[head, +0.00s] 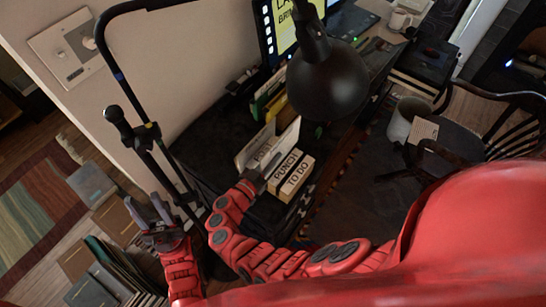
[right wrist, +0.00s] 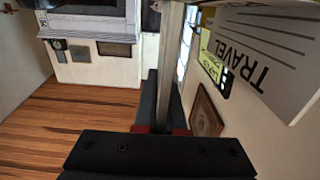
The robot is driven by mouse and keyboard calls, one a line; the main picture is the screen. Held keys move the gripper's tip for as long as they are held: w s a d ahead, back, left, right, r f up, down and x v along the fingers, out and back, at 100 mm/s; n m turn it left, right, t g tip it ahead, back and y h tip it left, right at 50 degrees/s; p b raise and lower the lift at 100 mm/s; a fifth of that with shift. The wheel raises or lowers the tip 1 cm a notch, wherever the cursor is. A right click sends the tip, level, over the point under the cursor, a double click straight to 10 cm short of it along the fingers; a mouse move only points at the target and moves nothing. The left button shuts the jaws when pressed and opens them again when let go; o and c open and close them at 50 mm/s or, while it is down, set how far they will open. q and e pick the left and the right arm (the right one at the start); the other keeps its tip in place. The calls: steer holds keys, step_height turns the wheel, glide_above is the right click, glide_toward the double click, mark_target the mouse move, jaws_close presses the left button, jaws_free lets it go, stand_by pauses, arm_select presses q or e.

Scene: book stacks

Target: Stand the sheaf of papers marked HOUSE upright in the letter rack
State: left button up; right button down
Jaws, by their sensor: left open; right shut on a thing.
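My right gripper (head: 256,180) is shut on a thin sheaf of papers, seen edge-on as a pale strip (right wrist: 170,75) in the right wrist view. In the head view, a white sheaf (head: 256,146) stands tilted just above this gripper; its lettering is too small and angled to read surely as HOUSE. A white sheaf marked TRAVEL (right wrist: 265,48) is beside the held strip in the wrist view, apart from the jaws. My left gripper (head: 152,212) is open and empty at the left, away from the papers. I cannot make out the letter rack surely.
Boxes or trays marked PUNCH (head: 287,163) and TO DO (head: 297,178) lie on the dark desk beside the right gripper. Green and yellow folders (head: 266,103) stand behind. A black lamp (head: 327,80) hangs over the desk. A chair (head: 455,140) and bin (head: 405,118) are at right.

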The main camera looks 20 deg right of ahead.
steer(key=shift+f+b, duration=3.1)
steer(key=shift+f, duration=0.55)
steer(key=shift+r, duration=0.2)
steer(key=shift+r+p, duration=3.2)
steer(key=shift+p, duration=0.2)
steer(key=shift+f+b, duration=1.3)
steer(key=shift+f, duration=0.2)
